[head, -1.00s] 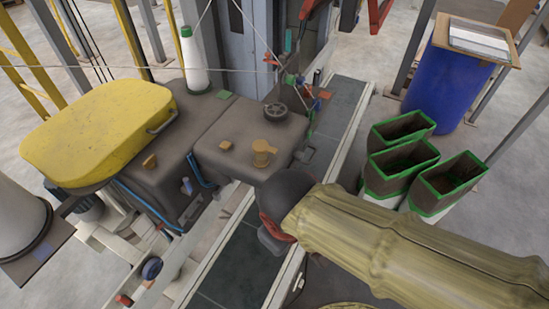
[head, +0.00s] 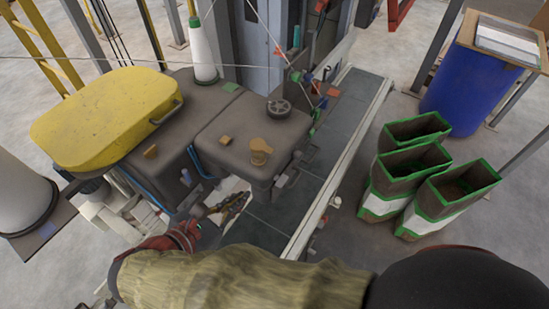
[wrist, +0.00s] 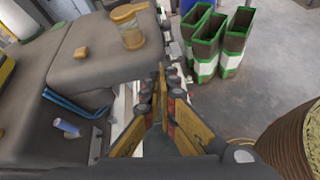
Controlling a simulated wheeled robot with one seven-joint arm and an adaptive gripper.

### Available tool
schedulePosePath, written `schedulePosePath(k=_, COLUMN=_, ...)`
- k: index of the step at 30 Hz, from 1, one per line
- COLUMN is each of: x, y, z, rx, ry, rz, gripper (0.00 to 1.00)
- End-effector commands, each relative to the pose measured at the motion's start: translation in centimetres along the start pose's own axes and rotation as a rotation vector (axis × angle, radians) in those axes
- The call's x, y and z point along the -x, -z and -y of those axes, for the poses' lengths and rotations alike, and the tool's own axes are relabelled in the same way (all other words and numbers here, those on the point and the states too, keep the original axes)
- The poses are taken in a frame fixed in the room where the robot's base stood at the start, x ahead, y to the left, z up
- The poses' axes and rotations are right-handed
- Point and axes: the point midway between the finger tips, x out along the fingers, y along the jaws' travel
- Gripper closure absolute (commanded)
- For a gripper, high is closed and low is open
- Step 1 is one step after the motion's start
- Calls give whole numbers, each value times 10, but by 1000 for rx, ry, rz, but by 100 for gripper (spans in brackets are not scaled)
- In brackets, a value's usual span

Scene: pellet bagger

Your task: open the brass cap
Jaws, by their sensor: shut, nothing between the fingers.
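The brass cap (head: 260,147) stands upright on top of the dark grey machine housing (head: 238,165), near its front right corner. In the wrist view the cap (wrist: 128,12) shows at the top, a flat brass disc with a side tab over a paler, see-through-looking neck. My gripper (head: 246,197) is in front of and below the housing top, apart from the cap. In the wrist view its fingers (wrist: 161,72) point forward beside the housing's right side, tips together and empty.
A small brass block (head: 225,140) and a dark handwheel (head: 279,108) sit on the housing. A yellow cover (head: 108,118) is left, a white cone (head: 203,52) behind. The conveyor (head: 345,110) runs right of the housing, with green-rimmed sacks (head: 413,160) and a blue drum (head: 457,92) farther right.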

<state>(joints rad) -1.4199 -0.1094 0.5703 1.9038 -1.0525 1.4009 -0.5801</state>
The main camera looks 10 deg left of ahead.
Motion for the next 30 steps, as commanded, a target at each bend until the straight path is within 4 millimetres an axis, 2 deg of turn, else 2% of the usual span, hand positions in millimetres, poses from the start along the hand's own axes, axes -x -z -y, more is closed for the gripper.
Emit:
schedulePosePath(k=1, x=2, y=-12, z=-10, rx=32, ry=-22, rz=39, gripper=100)
schedulePosePath(k=4, x=7, y=-35, z=-22, rx=110, ry=-47, rz=116, gripper=100)
schedulePosePath(k=6, x=7, y=-42, z=-21, rx=155, ry=-41, rz=143, gripper=100)
schedulePosePath(k=11, x=0, y=-44, z=-20, rx=188, ry=-30, rz=146, gripper=100)
schedulePosePath(k=24, x=-70, y=-53, z=-22, rx=185, ry=-28, rz=143, gripper=100)
schedulePosePath(k=30, x=-89, y=-56, z=-23, rx=185, ry=-31, rz=143, gripper=100)
